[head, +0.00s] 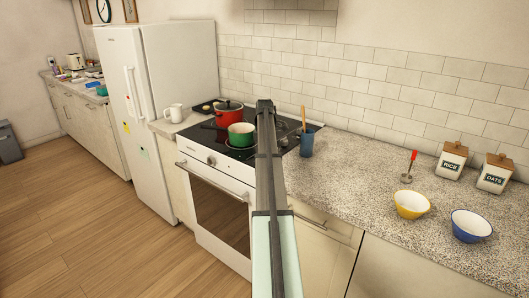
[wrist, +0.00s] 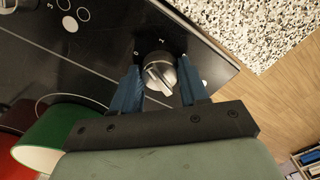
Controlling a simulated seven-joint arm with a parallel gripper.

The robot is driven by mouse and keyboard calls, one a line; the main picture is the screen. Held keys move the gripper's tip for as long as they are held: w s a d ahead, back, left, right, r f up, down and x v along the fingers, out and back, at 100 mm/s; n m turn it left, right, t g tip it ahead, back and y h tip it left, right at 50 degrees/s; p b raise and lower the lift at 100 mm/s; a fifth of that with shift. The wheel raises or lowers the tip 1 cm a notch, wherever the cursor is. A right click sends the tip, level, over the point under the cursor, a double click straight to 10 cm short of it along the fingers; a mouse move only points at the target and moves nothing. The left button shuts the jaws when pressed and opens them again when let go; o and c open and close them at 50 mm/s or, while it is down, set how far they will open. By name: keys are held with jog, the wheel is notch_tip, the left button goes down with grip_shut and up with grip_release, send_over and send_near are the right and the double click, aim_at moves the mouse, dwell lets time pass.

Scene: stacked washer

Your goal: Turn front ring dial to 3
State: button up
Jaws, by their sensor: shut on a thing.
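A round silver dial (wrist: 160,75) with a raised bar across its face stands on the black cooktop (wrist: 95,35) in the wrist view. Small white marks sit around it; one to its left looks like 0, and the others are too small to read surely. The bar lies at a slant. My gripper (wrist: 160,62) has its blue fingers on either side of the dial, shut on it.
A green pot (head: 241,134) and a red pot (head: 229,117) stand on the cooktop left of my arm. A blue utensil cup (head: 306,146) stands close on its right. The granite counter (head: 350,165) is mostly clear up to the yellow bowl (head: 411,204) and blue bowl (head: 471,225).

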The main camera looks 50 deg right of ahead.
jog(key=m, duration=0.4)
jog(key=shift+m, duration=0.4)
jog(key=m, duration=0.3)
jog(key=shift+m, duration=0.3)
jog(key=m, duration=1)
jog(key=shift+m, duration=0.4)
jog(key=m, duration=0.4)
jog(key=shift+m, duration=0.3)
jog(key=m, duration=0.3)
jog(key=shift+m, duration=2.2)
